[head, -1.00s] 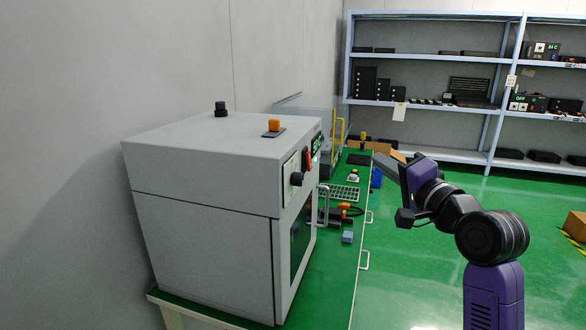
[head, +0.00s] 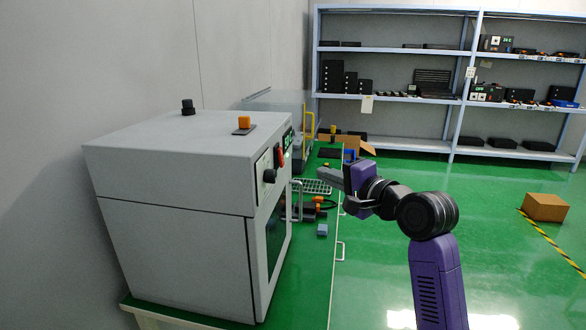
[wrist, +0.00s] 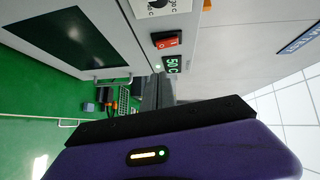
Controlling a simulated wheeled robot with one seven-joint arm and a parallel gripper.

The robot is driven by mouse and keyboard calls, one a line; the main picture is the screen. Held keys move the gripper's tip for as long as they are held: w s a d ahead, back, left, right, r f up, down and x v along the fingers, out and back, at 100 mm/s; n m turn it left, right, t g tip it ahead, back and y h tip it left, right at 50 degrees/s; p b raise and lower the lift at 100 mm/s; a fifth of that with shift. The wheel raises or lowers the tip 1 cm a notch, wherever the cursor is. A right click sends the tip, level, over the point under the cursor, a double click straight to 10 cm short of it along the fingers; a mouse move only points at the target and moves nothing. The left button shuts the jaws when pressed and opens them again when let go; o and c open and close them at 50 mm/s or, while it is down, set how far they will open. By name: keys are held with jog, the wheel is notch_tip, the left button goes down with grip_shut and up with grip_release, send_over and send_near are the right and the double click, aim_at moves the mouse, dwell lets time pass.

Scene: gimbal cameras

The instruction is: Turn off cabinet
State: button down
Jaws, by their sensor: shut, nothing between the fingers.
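The cabinet (head: 170,180) is a large light-grey box on the green-topped bench at the left of the head view. Its front panel carries a black knob (head: 269,175), a red switch (head: 280,156) and a green display. The wrist view shows the red rocker switch (wrist: 167,42), a lit green display (wrist: 172,64) reading about 50 C, and a small lit light beside it. My gripper (head: 325,173) is shut and empty, in front of the panel and to its right in the head view, apart from the switch. In the wrist view, the fingers (wrist: 157,92) point toward the panel near the display.
The cabinet door has a dark window (wrist: 60,32) and a bar handle (head: 296,200) that juts out. An orange button (head: 244,121) and a black knob (head: 188,106) sit on top. Small tools lie on the bench beyond. Open green floor is at the right, with a cardboard box (head: 545,207).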

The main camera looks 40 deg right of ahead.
aim_at(281, 157)
jog(key=w+a+f+p, duration=0.1)
jog(key=w+p, duration=0.1)
jog(key=w, duration=0.8)
jog(key=shift+a+f, duration=0.2)
jog(key=shift+a, duration=0.05)
jog(key=shift+w+a+f+b, duration=0.25)
jog(key=shift+a+f+b, duration=0.05)
jog(key=shift+b, duration=0.05)
jog(key=shift+d+r, duration=0.1)
jog(key=shift+r, duration=0.1)
